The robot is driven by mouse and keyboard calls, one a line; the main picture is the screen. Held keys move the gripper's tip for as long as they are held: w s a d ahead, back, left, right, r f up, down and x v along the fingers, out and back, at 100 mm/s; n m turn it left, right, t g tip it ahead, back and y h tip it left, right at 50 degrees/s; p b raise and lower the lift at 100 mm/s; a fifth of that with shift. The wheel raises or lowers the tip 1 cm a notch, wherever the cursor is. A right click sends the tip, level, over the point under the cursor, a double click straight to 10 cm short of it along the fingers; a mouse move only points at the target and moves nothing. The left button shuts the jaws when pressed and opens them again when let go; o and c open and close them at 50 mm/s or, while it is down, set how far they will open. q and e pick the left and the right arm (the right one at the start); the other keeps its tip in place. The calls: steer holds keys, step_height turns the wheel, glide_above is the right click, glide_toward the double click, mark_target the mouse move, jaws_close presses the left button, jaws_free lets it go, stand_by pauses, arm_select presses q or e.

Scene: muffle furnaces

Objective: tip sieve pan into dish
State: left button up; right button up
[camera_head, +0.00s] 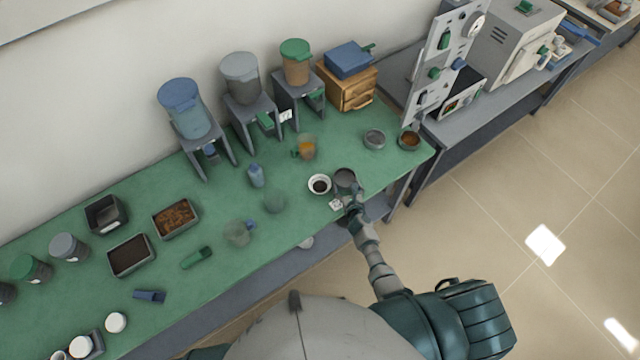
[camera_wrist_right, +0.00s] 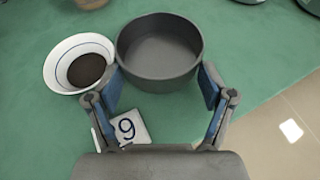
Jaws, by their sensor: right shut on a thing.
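The grey round sieve pan (camera_head: 345,178) is near the right part of the green bench's front edge. In the right wrist view the pan (camera_wrist_right: 160,50) looks upright and its inside looks bare. I cannot tell whether dish and pan touch. My left gripper is out of view.
A white card marked 9 (camera_wrist_right: 130,127) lies in front of the dish and pan. Another grey pan (camera_head: 374,138) and a brown-filled bowl (camera_head: 410,140) stand behind to the right.

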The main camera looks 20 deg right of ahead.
steer(key=shift+w+d+r, duration=0.15)
steer(key=shift+w+r, duration=0.05)
steer(key=shift+r, duration=0.45)
steer(key=shift+s+a+r, duration=0.2)
steer(key=shift+r, duration=0.45)
steer(key=shift+d+r, duration=0.1)
steer(key=shift+r, duration=1.1)
